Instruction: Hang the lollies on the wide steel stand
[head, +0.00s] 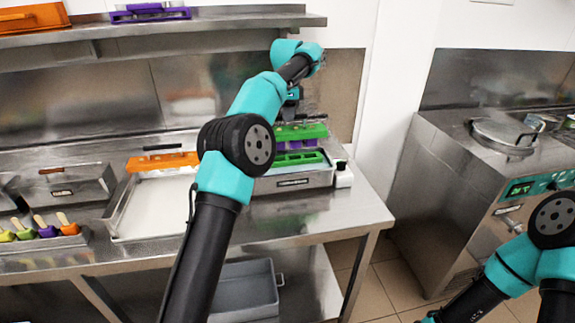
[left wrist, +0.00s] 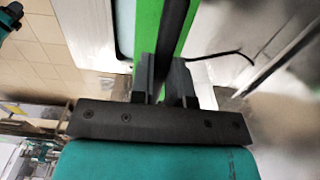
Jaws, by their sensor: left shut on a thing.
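My left gripper (head: 292,108) is shut on the dark handle of a green lolly holder (head: 302,132), at the far end of the counter. In the left wrist view my left gripper's fingers (left wrist: 168,85) clasp the dark handle (left wrist: 178,40) on the green holder (left wrist: 146,35). Purple shapes, probably lollies (head: 298,143), show below the holder. A green mould (head: 300,158) lies under them in a steel unit (head: 292,181). My left arm partly hides this area. A wide, shallow steel frame with a white bottom (head: 150,208) stands left of it; I cannot tell whether it is the stand. My right gripper is out of view.
An orange holder (head: 150,162) spans the frame's back edge. Several coloured lollies with sticks (head: 68,227) sit at the left. A steel box (head: 62,188) stands behind them. A shelf (head: 200,22) runs above.

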